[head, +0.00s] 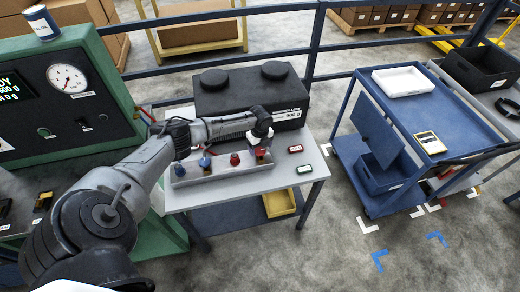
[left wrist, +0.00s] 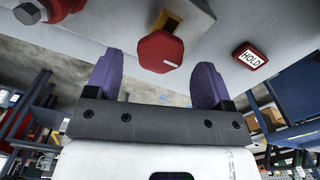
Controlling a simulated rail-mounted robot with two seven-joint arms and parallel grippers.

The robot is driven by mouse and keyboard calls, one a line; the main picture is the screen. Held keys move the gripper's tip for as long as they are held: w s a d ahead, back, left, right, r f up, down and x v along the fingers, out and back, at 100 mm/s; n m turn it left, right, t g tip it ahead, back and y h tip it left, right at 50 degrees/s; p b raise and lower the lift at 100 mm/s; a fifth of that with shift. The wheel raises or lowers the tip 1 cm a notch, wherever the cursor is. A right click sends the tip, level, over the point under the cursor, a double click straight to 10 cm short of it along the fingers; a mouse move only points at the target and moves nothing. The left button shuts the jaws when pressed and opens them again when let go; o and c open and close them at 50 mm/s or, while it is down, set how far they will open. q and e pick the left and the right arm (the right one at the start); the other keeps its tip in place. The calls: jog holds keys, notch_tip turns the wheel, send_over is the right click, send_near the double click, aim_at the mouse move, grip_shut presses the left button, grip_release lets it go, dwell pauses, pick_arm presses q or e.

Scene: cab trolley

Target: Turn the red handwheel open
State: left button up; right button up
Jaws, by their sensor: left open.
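The red handwheel (left wrist: 160,50) shows in the left wrist view as a faceted red knob beside a brass-coloured part on a pale grey block. It lies between the purple fingers of my left gripper (left wrist: 158,72), with a visible gap to each finger. The gripper is open. In the head view my left gripper (head: 262,138) is above the right end of the grey valve block (head: 218,172), where a red part (head: 260,153) shows just under it. Another red knob (head: 235,159) and a blue knob (head: 205,162) stand to its left. My right gripper is not in view.
A black case (head: 240,95) stands behind the block on the grey bench. A red-framed tag (head: 295,148) and a green-framed tag (head: 304,169) lie on the right. A green gauge panel (head: 60,90) stands left, a blue trolley (head: 410,110) right.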

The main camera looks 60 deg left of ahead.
pick_arm(q)
jog(key=shift+f, duration=1)
jog(key=shift+c, duration=1.4)
jog(key=c, duration=0.6)
jog(key=shift+c, duration=0.2)
